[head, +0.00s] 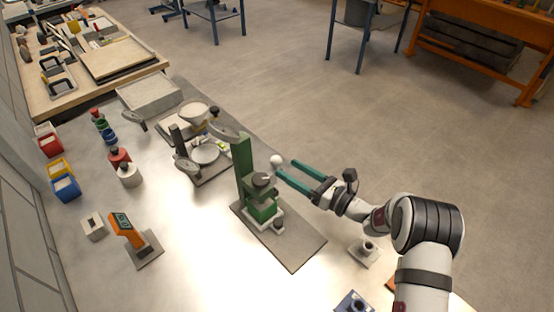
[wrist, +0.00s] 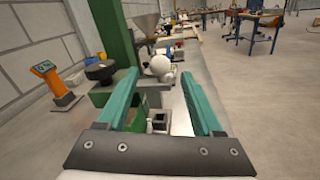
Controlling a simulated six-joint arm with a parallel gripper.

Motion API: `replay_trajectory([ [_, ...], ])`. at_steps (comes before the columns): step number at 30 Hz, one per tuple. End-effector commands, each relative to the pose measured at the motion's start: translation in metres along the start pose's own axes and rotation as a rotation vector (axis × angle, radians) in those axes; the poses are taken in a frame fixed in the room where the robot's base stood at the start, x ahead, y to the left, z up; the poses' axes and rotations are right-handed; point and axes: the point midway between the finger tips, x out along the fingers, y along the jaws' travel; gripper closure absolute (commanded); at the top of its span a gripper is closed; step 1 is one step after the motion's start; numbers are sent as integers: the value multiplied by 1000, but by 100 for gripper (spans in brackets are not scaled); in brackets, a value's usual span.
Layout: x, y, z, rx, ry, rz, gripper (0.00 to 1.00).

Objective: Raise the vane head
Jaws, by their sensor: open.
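A green upright device (head: 243,160) stands on a grey plate, with a dark round knob (head: 262,180) on its front; I take it to be the vane apparatus. The knob also shows in the wrist view (wrist: 101,70). A white ball (head: 276,160) sits to the right of the column, and it also shows in the wrist view (wrist: 160,65). My gripper (head: 288,168) is open, its teal fingers pointing at the ball. In the wrist view the ball appears between the fingertips (wrist: 159,74); I cannot tell whether it is between them in depth. Which part is the vane head is unclear.
An orange instrument (head: 127,228) stands at the left front. Red, yellow and blue bins (head: 62,175) line the left wall. A balance-like device (head: 205,154) stands behind the column. Open floor lies to the right.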

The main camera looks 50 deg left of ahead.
Motion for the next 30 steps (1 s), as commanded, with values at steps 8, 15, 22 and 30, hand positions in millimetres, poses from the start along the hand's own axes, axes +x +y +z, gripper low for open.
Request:
replay_trajectory([
  [8, 50, 0, 0, 0, 1, 1, 33],
  [15, 58, 0, 0, 0, 1, -1, 33],
  [22, 57, 0, 0, 0, 1, -1, 52],
  [30, 57, 0, 0, 0, 1, -1, 100],
])
